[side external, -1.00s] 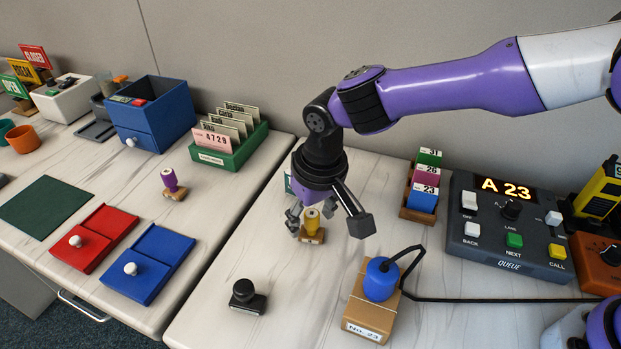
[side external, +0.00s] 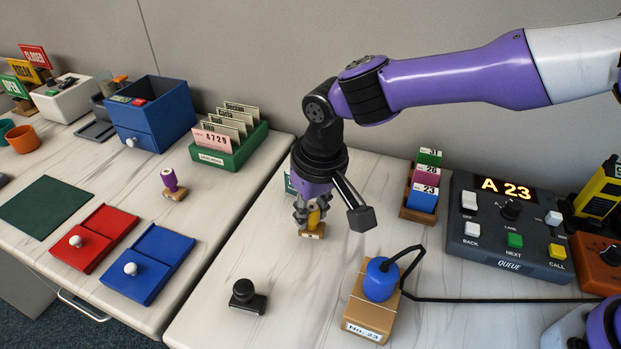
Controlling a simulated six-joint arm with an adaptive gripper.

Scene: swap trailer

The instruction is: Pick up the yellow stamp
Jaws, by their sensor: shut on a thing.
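The yellow stamp (side external: 313,221) has a yellow handle on a light wooden block (side external: 311,232). It stands upright on the right-hand table, or very close above it; I cannot tell which. My gripper (side external: 313,213) points down over the stamp and is shut on its yellow handle. The fingers hide most of the handle, and the wooden block shows below them.
A black stamp (side external: 246,295) stands in front to the left. A box with a blue-topped device (side external: 379,281) and a black cable is to the right. A card rack (side external: 420,190) and queue console (side external: 508,230) stand farther right. A purple stamp (side external: 173,187) is on the left table.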

